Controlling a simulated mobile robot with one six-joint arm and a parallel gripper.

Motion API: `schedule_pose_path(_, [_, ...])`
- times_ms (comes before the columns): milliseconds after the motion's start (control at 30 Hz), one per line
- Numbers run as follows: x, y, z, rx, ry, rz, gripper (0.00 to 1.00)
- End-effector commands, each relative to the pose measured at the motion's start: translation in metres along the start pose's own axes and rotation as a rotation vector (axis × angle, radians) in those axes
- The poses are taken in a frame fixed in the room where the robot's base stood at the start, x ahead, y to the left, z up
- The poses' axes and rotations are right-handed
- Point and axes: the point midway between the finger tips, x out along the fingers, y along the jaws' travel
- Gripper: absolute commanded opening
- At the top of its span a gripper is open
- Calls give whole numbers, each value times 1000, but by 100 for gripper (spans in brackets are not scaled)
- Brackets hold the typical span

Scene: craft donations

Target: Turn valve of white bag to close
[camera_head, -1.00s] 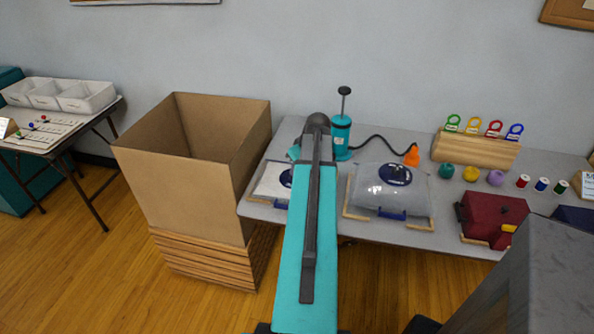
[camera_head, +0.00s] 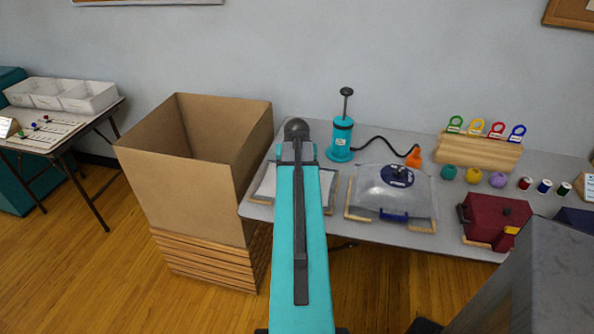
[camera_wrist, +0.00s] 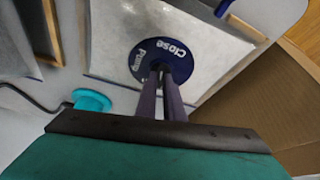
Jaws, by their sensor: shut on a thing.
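The white bag (camera_head: 264,186) lies flat on the table beside the cardboard box, mostly hidden behind my arm in the head view. In the wrist view the white bag (camera_wrist: 213,62) has a round dark blue valve (camera_wrist: 176,53) lettered "Close" and "Pump". My gripper (camera_wrist: 160,76) is over the valve, its two fingers close together and shut on the valve's middle. The fingers cover part of the dial, so I cannot tell which setting it points to. The head view hides the gripper behind the arm.
A puffed grey bag (camera_head: 405,182) with its own blue valve lies to the right. A teal pump (camera_head: 341,138) with a black hose and orange nozzle (camera_head: 413,158) stands behind. The tall cardboard box (camera_head: 190,195) is close on the left.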

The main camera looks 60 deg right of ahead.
Motion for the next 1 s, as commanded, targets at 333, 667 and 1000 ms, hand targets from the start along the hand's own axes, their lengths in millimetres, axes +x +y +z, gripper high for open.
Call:
schedule_pose_path(333, [0,-2,0,175,-1,73,0])
schedule_pose_path(667, [0,-2,0,237,-1,98,0])
schedule_pose_path(1000, [0,-2,0,240,-1,99,0])
